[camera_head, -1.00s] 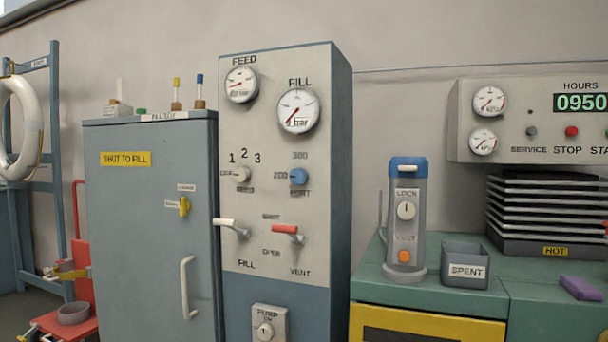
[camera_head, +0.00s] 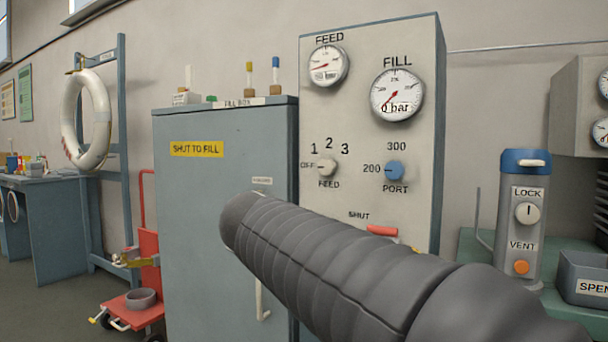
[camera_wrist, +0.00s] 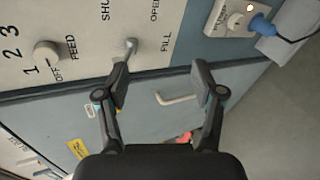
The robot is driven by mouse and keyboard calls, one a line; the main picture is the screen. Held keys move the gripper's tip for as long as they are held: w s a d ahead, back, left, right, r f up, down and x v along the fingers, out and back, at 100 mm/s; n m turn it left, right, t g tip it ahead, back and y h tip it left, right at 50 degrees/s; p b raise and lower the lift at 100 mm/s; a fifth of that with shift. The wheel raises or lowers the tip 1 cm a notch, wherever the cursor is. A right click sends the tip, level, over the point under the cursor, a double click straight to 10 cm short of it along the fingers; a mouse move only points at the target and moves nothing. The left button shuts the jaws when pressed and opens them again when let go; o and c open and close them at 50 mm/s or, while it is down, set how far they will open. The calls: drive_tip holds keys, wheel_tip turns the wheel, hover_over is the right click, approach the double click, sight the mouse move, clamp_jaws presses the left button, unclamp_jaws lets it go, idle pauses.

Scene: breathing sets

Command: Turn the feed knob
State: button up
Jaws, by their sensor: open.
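The feed knob (camera_head: 327,167) is a small cream knob on the grey panel, under the feed gauge (camera_head: 328,66), ringed by the marks OFF, 1, 2 and 3. Its exact pointing is too small to tell. In the wrist view the feed knob (camera_wrist: 47,53) sits at the upper left, left of my gripper and apart from it. My gripper (camera_wrist: 158,72) is open and empty, with the pale fill lever (camera_wrist: 130,47) just beyond its left fingertip. In the head view my dark arm crosses the lower middle and the gripper's fingers do not show.
The fill box (camera_head: 200,210) stands left of the panel. In the wrist view a pump switch with a blue plug (camera_wrist: 262,25) is at the upper right.

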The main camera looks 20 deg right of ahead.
sight(324, 168)
drive_tip(key=w+a+r+n+t+h, duration=0.1)
drive_tip(key=w+r+n+h, duration=0.1)
drive_tip(key=w+r, duration=0.3)
drive_tip(key=w+a+r+n+t+h, duration=0.1)
drive_tip(key=w+r+n+h, duration=0.15)
drive_tip(key=r, duration=0.55)
drive_tip(key=shift+m, duration=0.35)
drive_tip(key=p+x, duration=0.1)
drive_tip(key=x, duration=1.3)
drive_tip(key=shift+w+r+p, duration=0.15)
drive_tip(key=shift+w+p, duration=0.25)
drive_tip(key=shift+w, duration=0.05)
drive_tip(key=shift+c, duration=0.3)
drive_tip(key=c, duration=1.1)
